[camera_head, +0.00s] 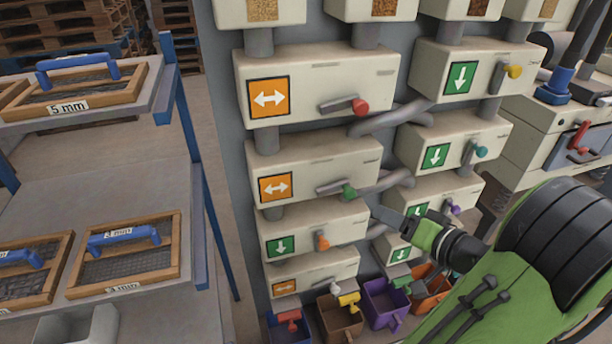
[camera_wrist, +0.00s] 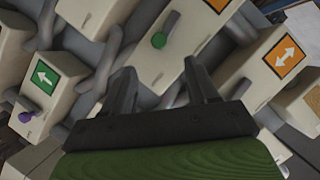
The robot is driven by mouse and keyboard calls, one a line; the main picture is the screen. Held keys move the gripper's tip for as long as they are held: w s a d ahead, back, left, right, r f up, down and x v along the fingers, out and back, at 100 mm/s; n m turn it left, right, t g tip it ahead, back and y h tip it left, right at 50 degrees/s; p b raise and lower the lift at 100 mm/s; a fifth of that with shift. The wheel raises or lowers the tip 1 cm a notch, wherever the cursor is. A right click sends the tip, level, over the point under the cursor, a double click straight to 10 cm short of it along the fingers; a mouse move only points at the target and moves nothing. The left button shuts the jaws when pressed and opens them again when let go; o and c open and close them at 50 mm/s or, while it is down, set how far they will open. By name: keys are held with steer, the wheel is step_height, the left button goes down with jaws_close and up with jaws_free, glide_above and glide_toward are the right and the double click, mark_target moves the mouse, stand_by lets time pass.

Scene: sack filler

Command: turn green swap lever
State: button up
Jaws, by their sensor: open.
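The green swap lever (camera_head: 348,191) is a grey handle with a green knob on a cream box in the left column. That box bears an orange sign with a white two-way arrow (camera_head: 276,188). In the wrist view the green knob (camera_wrist: 158,40) shows above and between my fingertips, apart from them. My gripper (camera_head: 390,213) is to the right of and slightly below the lever in the head view. Its two fingers (camera_wrist: 160,82) are spread and empty, pointing toward the boxes.
Boxes with red (camera_head: 360,106), orange (camera_head: 321,242), yellow (camera_head: 514,72), teal (camera_head: 481,152) and purple (camera_head: 455,210) knobs surround the lever. Grey slanted pipes (camera_head: 385,183) join the columns close by. Coloured bins (camera_head: 384,306) stand below. A sieve rack (camera_head: 100,190) is at left.

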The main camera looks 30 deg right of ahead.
mark_target(352, 195)
steer(key=x, duration=1)
steer(key=d+p+x, duration=0.1)
steer(key=x, duration=0.4)
steer(key=shift+r, duration=0.2)
steer(key=shift+s+a, duration=0.1)
jaws_close()
